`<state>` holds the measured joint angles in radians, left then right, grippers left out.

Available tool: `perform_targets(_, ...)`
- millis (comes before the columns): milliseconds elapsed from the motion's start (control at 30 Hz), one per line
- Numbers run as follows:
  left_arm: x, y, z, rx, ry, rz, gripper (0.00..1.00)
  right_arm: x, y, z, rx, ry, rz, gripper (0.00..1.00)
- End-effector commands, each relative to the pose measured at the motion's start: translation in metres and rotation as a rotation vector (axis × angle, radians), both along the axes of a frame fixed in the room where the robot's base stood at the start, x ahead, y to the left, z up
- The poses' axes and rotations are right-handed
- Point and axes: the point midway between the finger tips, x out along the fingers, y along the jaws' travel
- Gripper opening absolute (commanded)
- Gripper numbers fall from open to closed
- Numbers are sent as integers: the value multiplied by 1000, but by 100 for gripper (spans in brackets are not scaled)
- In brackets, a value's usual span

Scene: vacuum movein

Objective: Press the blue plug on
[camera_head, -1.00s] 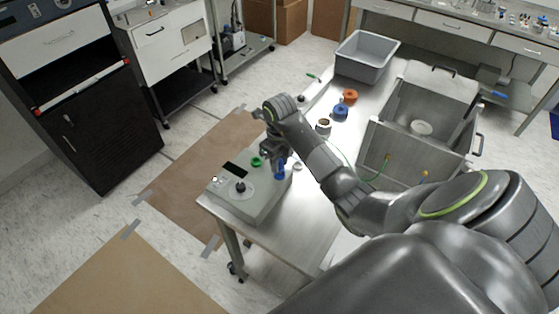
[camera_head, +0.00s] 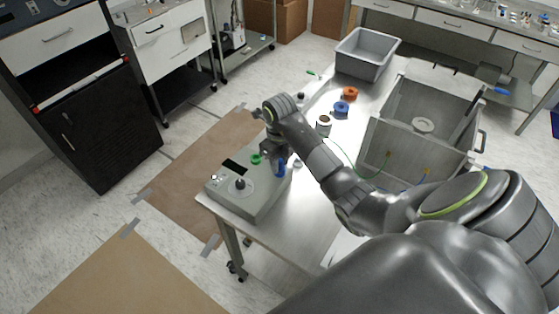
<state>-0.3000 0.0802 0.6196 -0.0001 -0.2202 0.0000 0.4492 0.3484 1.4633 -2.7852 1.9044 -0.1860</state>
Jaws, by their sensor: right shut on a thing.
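The blue plug (camera_head: 280,171) is at the right end of the grey box-shaped device (camera_head: 253,205) on the near left of the steel table. My right gripper (camera_head: 275,155) is shut on it from above. The fingers partly hide the plug, so I cannot tell whether it touches the device or how deep it sits. A green plug (camera_head: 256,159) sits on the device's top, left of the blue one. A thin blue line shows by the port on the steel chamber (camera_head: 375,138). My left gripper is not in view.
My right arm crosses the table from the right. A grey bin (camera_head: 366,62) is at the far end. A green line runs to the chamber.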

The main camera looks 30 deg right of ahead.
Motion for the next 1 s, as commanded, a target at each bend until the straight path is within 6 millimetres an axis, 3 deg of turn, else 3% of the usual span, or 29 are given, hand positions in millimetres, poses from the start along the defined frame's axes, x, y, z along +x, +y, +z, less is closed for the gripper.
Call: perform_targets(1000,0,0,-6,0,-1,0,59,0,0,-5,0,-1,0,6)
